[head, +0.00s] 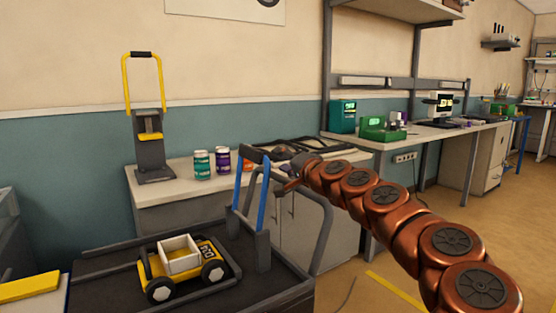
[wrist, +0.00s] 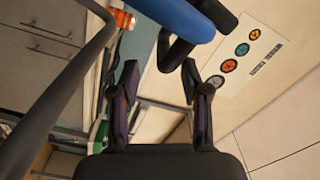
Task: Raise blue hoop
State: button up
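The blue hoop (head: 263,203) stands upright at the right side of a dark cart, its two blue legs joined by a black top grip (head: 255,155). In the wrist view, a blue leg (wrist: 172,18) and the black grip (wrist: 185,45) show just beyond the fingertips. My gripper (head: 289,185) is just right of the hoop, at the end of my copper arm. In the wrist view my gripper (wrist: 160,75) is open, with nothing between its fingers. I cannot tell whether a finger touches the grip.
The dark cart (head: 110,252) carries a yellow toy vehicle (head: 158,287) with a pale box. A similar yellow hoop (head: 126,85) stands on the counter (head: 160,194) behind, beside several cans (head: 202,163). A grey curved rail (head: 322,225) rises at the cart's right side.

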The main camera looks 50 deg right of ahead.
jog(key=shift+s+a, duration=0.2)
jog(key=shift+s, duration=0.15)
